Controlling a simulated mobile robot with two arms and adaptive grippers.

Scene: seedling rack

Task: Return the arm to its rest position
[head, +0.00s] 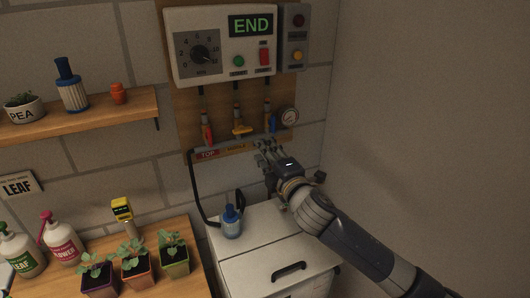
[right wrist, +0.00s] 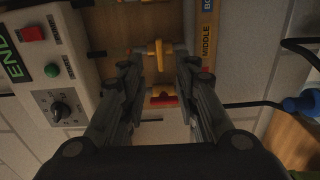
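My right gripper (head: 264,148) is in front of the wall manifold, just below the blue-handled valve (head: 271,123), with its arm reaching in from the lower right. In the right wrist view its two fingers (right wrist: 159,72) are spread apart with nothing held between them. The yellow valve handle (right wrist: 161,55) and the red valve handle (right wrist: 162,97) show beyond the gap between the fingers. In the head view the red valve (head: 207,132) and yellow valve (head: 241,127) are clear of the gripper. My left gripper is not in view.
A control box (head: 219,46) reading END hangs above the valves. Potted seedlings (head: 136,262) and spray bottles (head: 62,239) stand on the left bench. Open space lies before the right wall.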

